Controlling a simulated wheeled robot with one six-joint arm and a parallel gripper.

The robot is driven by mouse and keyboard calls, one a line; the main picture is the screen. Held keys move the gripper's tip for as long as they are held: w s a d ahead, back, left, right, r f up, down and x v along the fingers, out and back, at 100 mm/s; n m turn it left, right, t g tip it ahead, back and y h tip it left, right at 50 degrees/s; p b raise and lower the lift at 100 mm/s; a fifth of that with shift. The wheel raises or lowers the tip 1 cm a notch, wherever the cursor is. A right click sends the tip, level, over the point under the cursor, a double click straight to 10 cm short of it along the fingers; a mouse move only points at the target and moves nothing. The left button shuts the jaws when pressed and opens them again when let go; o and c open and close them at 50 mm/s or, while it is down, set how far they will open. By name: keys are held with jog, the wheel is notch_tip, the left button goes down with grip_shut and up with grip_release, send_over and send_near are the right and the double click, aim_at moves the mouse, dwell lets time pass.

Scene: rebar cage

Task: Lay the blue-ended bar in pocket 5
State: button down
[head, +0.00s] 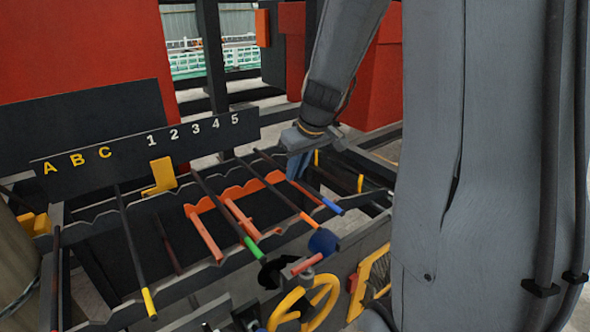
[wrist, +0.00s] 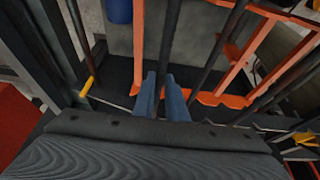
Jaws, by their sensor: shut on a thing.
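The blue-ended bar (head: 312,194) slants across the rack in the head view, its blue end toward the front right. It is the rightmost of the coloured-end bars there. My gripper (head: 298,165), with blue-grey fingers, is shut on it from above. In the wrist view the fingers (wrist: 162,95) close on a dark bar (wrist: 170,40); its blue end is not in view. The label board (head: 190,130) carries A B C and 1 to 5; the 5 is at its right end. I cannot tell whether the bar touches the notched rails or which pocket it is over.
An orange-ended bar (head: 287,202), a green-ended bar (head: 225,215) and a yellow-ended bar (head: 132,247) lie to the left. An orange frame (head: 205,235) sits among them. A blue cylinder (head: 323,241) and a yellow handwheel (head: 300,305) are in front.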

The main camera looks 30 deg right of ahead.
jog(key=c, duration=1.7)
grip_release()
jog(key=b+v, duration=0.1)
jog(key=v, duration=0.6)
jog(key=shift+s+r, duration=0.1)
jog(key=shift+r, duration=0.3)
